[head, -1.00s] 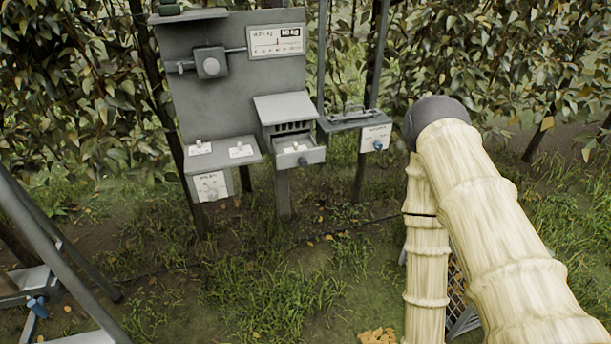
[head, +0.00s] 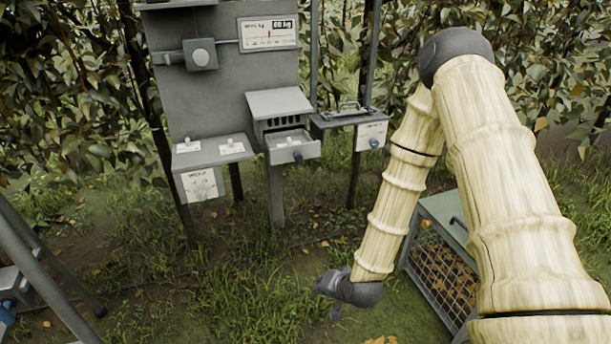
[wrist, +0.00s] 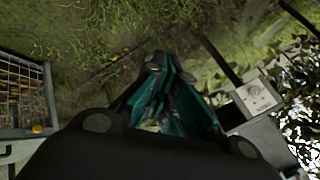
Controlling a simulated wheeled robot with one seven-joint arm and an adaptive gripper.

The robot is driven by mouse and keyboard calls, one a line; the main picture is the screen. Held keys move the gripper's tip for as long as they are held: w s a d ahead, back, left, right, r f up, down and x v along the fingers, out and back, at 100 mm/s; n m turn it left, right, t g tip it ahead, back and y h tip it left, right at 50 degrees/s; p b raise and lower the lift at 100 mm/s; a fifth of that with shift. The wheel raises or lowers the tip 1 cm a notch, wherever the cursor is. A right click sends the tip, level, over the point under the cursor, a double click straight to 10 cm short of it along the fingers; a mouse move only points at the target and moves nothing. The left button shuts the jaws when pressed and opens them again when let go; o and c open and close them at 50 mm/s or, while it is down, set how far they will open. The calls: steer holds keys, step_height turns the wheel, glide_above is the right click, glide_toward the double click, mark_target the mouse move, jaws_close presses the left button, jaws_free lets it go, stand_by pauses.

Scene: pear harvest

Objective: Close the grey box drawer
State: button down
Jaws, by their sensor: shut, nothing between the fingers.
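The grey box (head: 280,102) with a sloped lid and dark slots stands on a post in front of the upright grey panel. Its drawer (head: 297,154) sticks out at the front, with a dark knob on its face and small pale items inside. My gripper (head: 336,312) is low over the grass, below and to the right of the drawer, well apart from it. In the wrist view my gripper (wrist: 157,66) has dark teal fingers, shut and empty. I cannot identify the drawer in the wrist view.
A control box with a dial (head: 202,184) is left of the drawer. A mesh-fronted crate (head: 440,262) stands right of my forearm. Grey metal legs (head: 45,270) are at lower left. Grass between is open.

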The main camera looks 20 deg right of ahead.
steer(key=w+d+r+m+t+b, duration=0.4)
steer(key=w+r+t, duration=0.1)
steer(key=w+r, duration=0.5)
steer(key=w+d+r+m+t+b, duration=0.4)
steer(key=w+d+r+m+b, duration=0.1)
steer(key=w+r, duration=0.55)
steer(key=p, duration=0.2)
glide_toward(291, 146)
steer(key=shift+n, duration=0.3)
steer(key=w+d+f, duration=0.1)
steer(key=w+f, duration=0.1)
steer(key=w+d+f, duration=0.1)
steer(key=shift+w+d+f, duration=0.3)
steer(key=shift+w+f, duration=0.1)
